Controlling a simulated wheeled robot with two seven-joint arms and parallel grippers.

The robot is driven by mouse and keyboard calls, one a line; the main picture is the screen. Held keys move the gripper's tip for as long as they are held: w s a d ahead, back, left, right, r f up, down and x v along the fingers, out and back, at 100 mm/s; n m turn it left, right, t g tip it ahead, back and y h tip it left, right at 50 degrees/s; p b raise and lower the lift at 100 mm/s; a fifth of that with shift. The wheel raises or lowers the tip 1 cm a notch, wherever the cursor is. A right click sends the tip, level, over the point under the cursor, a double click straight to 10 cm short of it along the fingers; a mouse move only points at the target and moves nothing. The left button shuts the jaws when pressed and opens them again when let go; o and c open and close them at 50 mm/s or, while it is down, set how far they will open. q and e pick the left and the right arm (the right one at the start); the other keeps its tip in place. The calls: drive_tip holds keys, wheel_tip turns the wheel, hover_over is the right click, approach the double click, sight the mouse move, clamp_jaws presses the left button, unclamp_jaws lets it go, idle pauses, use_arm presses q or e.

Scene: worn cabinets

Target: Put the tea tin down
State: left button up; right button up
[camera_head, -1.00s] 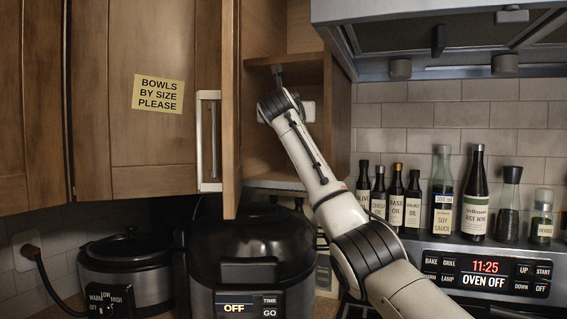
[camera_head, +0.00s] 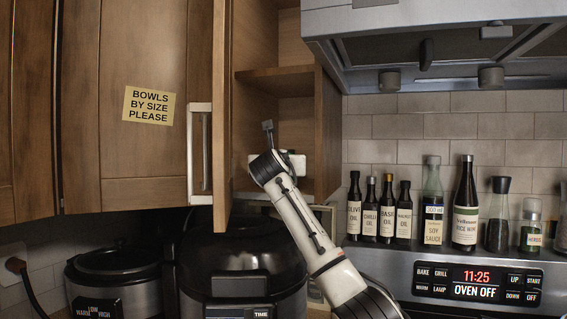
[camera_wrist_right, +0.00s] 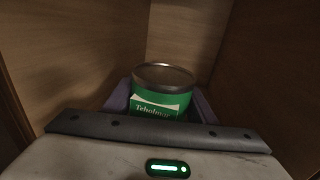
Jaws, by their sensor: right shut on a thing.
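The tea tin (camera_wrist_right: 160,92) is green with a grey metal lid and a white-and-green label reading "Teholmar". It shows in the right wrist view, upright between the purple-grey fingers of my right gripper (camera_wrist_right: 162,103), which is shut on it. In the head view my right gripper (camera_head: 291,163) is inside the open cabinet (camera_head: 331,140), low in the compartment under the shelf. The tin cannot be made out there. The tin's underside is hidden, so I cannot tell if it touches the cabinet floor. My left gripper is not in view.
The open cabinet door (camera_head: 222,120) stands left of my arm. A shelf board (camera_head: 275,78) is above the gripper. A black cooker (camera_head: 243,265) stands below. Several bottles (camera_head: 380,207) line the oven top at right, under the range hood (camera_head: 420,50).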

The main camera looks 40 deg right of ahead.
drive_tip(key=o, duration=1.3)
drive_tip(key=shift+f, duration=0.1)
drive_tip(key=shift+r, duration=0.2)
drive_tip(key=shift+s+a, duration=0.15)
drive_tip(key=shift+a, duration=0.1)
drive_tip(key=b+v, duration=0.3)
drive_tip(key=v, duration=0.7)
drive_tip(key=shift+s+a, duration=0.15)
drive_tip(key=shift+s, duration=0.05)
drive_tip(key=shift+s+a, duration=0.35)
